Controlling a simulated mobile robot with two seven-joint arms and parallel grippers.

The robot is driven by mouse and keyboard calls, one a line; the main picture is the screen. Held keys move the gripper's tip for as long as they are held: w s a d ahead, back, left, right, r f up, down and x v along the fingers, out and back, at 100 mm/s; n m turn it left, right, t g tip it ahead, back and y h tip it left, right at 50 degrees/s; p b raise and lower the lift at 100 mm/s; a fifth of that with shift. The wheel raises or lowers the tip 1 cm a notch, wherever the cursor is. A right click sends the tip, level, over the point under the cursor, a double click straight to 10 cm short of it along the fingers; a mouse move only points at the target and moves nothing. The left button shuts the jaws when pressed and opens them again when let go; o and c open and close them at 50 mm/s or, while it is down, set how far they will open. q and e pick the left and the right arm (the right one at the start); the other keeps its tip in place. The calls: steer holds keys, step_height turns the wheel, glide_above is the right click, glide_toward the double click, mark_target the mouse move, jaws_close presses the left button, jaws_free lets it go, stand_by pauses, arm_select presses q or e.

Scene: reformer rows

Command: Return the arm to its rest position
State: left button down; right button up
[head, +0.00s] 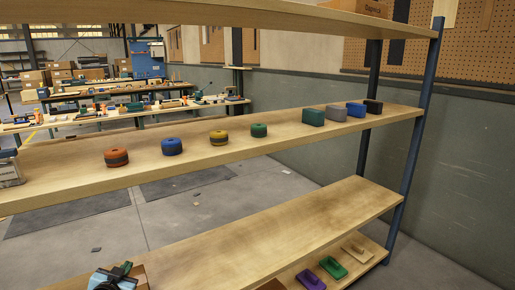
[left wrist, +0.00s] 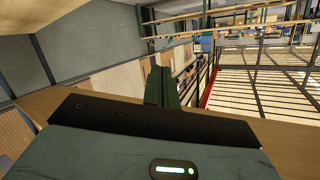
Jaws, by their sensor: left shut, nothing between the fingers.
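My left gripper shows in the left wrist view, with its two dark green fingers (left wrist: 162,86) together and nothing between them. The fingers point away from the camera, past the edge of a wooden board, towards the room. Below them are the gripper's dark plate and its grey-green housing with a lit green light. In the head view no arm link shows clearly. A small blue, white and black item (head: 114,277) is cut off at the bottom left, and I cannot tell what it is. My right gripper is in neither view.
A wooden shelf (head: 60,175) on blue posts (head: 412,150) carries round pucks (head: 172,146) and several blocks (head: 313,116). A lower shelf (head: 270,228) is mostly bare. Below it lie purple, green and tan trowel-like pieces (head: 333,267). Workbenches stand at the back left.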

arm_select(q)
steer(key=s+d+f+g+h, duration=0.1)
steer(key=s+d+f+g, duration=0.1)
steer(key=s+d+f, duration=0.7)
steer(key=s+d+f+g+h, duration=0.1)
steer(key=s+d+f, duration=0.1)
steer(key=s+f, duration=0.85)
steer(key=s+d+g, duration=0.1)
steer(key=s+d, duration=0.2)
steer(key=s, duration=0.9)
steer(key=s+d+n+g+h, duration=0.1)
steer(key=s+d, duration=0.3)
steer(key=s, duration=0.9)
steer(key=shift+g+h, duration=0.3)
steer(key=shift+g, duration=0.3)
steer(key=shift+s, duration=0.1)
